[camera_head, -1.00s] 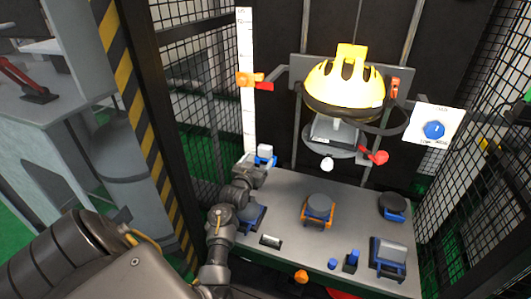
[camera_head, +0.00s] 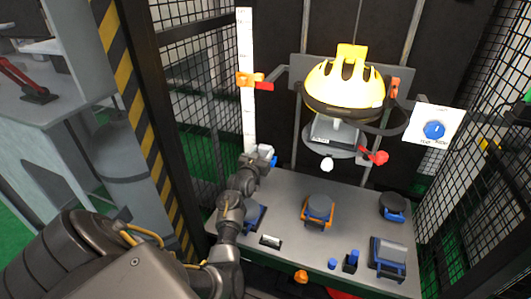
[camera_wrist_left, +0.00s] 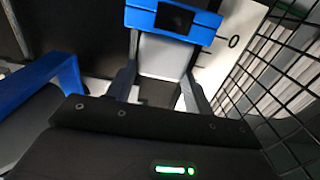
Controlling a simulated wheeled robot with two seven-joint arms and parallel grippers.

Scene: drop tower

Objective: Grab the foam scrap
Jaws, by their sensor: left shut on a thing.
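The foam scrap (camera_head: 266,150) is a small pale grey block at the back left corner of the table, by its blue holder (camera_head: 274,160). In the left wrist view the foam scrap (camera_wrist_left: 164,56) sits between my two fingers, with the blue holder (camera_wrist_left: 172,22) just beyond it. My left gripper (camera_head: 257,162) is shut on the foam scrap; it also shows in the left wrist view (camera_wrist_left: 160,85). The arm partly hides the holder in the head view. I cannot tell whether the foam is clear of the holder. My right gripper is not in view.
A yellow helmet (camera_head: 345,85) hangs on the tower above the table (camera_head: 285,190). A white ruler (camera_head: 247,110) stands behind the gripper. An orange holder with a grey pad (camera_head: 319,207), a dark disc (camera_head: 393,202) and a blue-framed block (camera_head: 388,252) stand farther right. Mesh walls flank the table.

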